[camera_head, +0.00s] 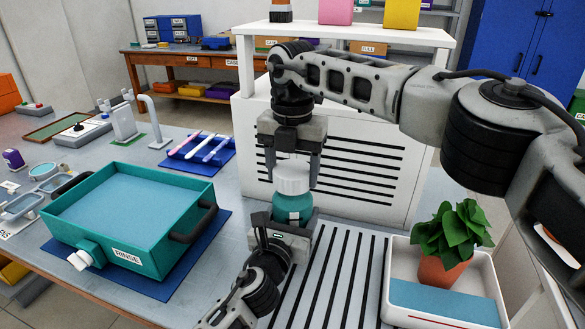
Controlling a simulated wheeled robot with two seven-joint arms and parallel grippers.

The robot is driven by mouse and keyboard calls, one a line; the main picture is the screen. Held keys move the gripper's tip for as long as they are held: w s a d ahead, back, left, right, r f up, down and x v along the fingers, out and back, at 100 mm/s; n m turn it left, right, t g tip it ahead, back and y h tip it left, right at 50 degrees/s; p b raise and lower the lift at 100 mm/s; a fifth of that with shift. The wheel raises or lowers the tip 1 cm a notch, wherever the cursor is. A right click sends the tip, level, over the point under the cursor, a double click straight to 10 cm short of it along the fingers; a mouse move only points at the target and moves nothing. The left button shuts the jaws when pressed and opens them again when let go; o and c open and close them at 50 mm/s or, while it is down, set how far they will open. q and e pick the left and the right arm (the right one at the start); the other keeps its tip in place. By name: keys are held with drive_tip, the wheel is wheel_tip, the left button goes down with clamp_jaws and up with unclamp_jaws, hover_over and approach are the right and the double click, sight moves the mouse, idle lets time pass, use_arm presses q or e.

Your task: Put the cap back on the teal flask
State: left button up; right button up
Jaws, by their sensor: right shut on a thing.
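The teal flask (292,208) stands upright near the middle of the camera_head view, its lower part hidden behind my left gripper. The white ribbed cap (292,178) is directly over the flask's top, upright and in line with it. No gap shows between them, but I cannot tell whether the cap is seated. My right gripper (291,172) points straight down from above and is shut on the cap, a finger on each side. My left gripper (286,224) comes up from the bottom at the flask's lower body. Whether its fingers touch the flask is unclear.
A teal RINSE tub (130,255) stands on a blue mat at left. A blue rack (200,152) holds pink and white sticks. A white slatted unit (390,165) rises behind the flask. A white tray (480,300) with a potted plant (445,255) is at right.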

drive_tip(key=shift+f, duration=0.55)
use_arm(q)
drive_tip(key=c, duration=0.5)
use_arm(e)
drive_tip(key=m, duration=1.3)
drive_tip(key=shift+m, duration=0.4)
drive_tip(key=m, duration=0.6)
drive_tip(key=shift+m, duration=0.3)
use_arm(q)
drive_tip(key=shift+f, duration=0.1)
use_arm(e)
drive_tip(key=o, duration=1)
drive_tip(key=shift+c, duration=0.2)
